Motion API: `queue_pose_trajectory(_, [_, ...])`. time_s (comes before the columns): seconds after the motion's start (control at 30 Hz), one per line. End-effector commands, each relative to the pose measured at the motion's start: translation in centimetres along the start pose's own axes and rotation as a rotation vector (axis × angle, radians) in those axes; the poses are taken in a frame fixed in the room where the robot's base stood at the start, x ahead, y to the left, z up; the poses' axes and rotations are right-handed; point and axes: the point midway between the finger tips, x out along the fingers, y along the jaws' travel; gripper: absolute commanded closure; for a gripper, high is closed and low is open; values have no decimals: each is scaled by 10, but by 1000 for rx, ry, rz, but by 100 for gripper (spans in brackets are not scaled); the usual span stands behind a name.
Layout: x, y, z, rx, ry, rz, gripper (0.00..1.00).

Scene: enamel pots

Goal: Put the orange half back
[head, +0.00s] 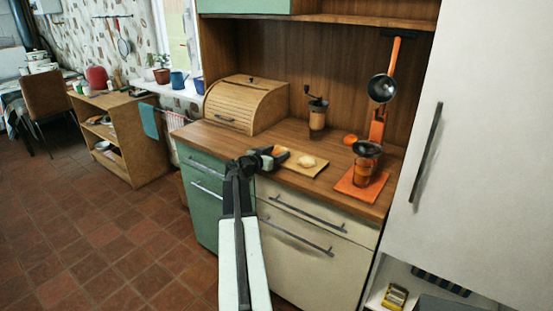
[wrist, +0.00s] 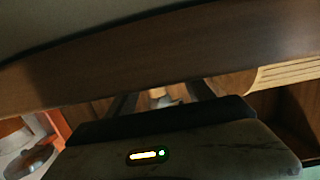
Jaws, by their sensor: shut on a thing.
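My gripper (head: 272,155) is over the counter at the left edge of a small wooden board (head: 309,168). It is shut on a small orange thing (head: 282,151), which looks like the orange half and is partly hidden by the jaws. A pale round thing (head: 306,161) lies on the board. Another orange piece (head: 350,139) sits on the counter further right.
An orange mat (head: 350,184) at the right bears a glass (head: 363,172) under a dark-topped orange press (head: 377,128). A coffee grinder (head: 317,116) and a wooden bread box (head: 246,104) stand at the back. A tall white cabinet (head: 470,150) bounds the right side.

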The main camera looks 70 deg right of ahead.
Motion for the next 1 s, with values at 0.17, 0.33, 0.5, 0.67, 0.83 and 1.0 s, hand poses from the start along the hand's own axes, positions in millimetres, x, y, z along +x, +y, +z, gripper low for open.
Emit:
queue_pose_trajectory(0.17, [2, 2, -2, 0, 0, 3, 87])
queue_pose_trajectory(0.33, [3, 3, 0, 1, 0, 5, 20])
queue_pose_trajectory(0.5, [3, 4, 0, 1, 0, 5, 17])
queue_pose_trajectory(0.67, [3, 4, -2, 1, 0, 6, 17])
queue_pose_trajectory(0.83, [-20, 5, -4, 0, 0, 4, 17])
queue_pose_trajectory(1.0, [-64, 6, -5, 0, 0, 3, 17])
